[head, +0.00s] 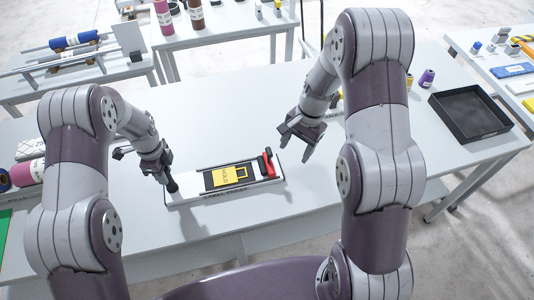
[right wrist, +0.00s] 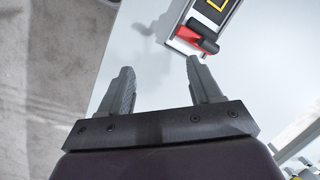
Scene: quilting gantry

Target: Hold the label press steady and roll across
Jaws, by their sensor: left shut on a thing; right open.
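The label press (head: 222,188) lies flat on the table, a long tray with a dark bed and a yellow label (head: 228,176) marked "HOLD". A red and black roller (head: 268,165) sits at its right end; it also shows in the right wrist view (right wrist: 198,38). My left gripper (head: 170,184) is shut on a dark handle at the press's left end; the fingers partly hide it. My right gripper (head: 291,146) is open and empty above the table, to the right of and behind the roller. Its two fingers (right wrist: 158,88) stand apart in the right wrist view.
A black tray (head: 468,115) lies at the table's right end, with small bottles (head: 427,78) behind it. Rolls (head: 28,173) lie at the left end. The table around the press is mostly clear. Other benches stand behind and at right.

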